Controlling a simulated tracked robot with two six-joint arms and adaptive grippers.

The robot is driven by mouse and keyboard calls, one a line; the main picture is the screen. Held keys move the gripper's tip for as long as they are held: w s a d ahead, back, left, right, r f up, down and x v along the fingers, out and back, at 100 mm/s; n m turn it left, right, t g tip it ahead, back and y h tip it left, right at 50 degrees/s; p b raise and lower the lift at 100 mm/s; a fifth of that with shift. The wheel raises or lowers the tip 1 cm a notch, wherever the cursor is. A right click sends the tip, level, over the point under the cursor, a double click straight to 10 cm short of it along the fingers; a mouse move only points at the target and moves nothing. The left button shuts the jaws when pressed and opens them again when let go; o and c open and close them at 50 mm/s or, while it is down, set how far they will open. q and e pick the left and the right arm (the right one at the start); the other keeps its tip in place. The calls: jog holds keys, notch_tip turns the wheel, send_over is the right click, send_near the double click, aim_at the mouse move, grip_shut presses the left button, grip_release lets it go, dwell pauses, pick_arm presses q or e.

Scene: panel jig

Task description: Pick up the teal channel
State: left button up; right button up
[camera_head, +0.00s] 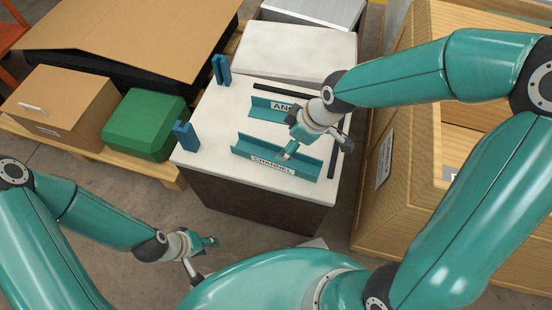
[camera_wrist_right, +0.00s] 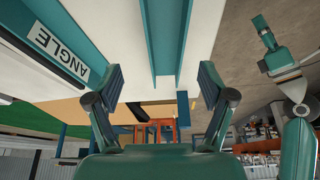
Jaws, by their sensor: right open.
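The teal channel (camera_head: 252,146), labelled CHANNEL, lies on the white tabletop near its front edge in the head view. In the right wrist view the channel (camera_wrist_right: 166,40) runs lengthwise between the finger lines. My right gripper (camera_head: 318,148) is above the channel's right part; its fingers (camera_wrist_right: 160,82) are spread, with nothing between them. A gap to the channel cannot be judged exactly. The teal angle piece (camera_head: 262,106), labelled ANGLE, lies behind the channel, partly hidden by my right gripper. My left gripper (camera_head: 205,260) is low in front of the table, open and empty.
Two blue upright brackets (camera_head: 222,69) (camera_head: 186,136) stand at the white table's (camera_head: 215,120) left side. Black strips (camera_head: 335,160) lie along its right and back. A wooden crate (camera_head: 400,215) is close on the right. A green case (camera_head: 143,122) and cardboard boxes (camera_head: 65,105) are left.

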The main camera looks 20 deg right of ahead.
aim_at(272, 158)
jog(key=x, duration=0.2)
jog(key=shift+a+f, duration=0.1)
jog(key=shift+f, duration=0.15)
jog(key=x, duration=0.1)
jog(key=b+x, duration=0.2)
jog(key=x, duration=0.1)
jog(key=shift+s+a, duration=0.25)
jog(key=shift+a, duration=0.05)
jog(key=shift+w+a+f+b, duration=0.2)
jog(key=shift+f+b, duration=0.2)
jog(key=shift+f, duration=0.15)
jog(key=shift+r, duration=0.1)
jog(key=c, duration=1.5)
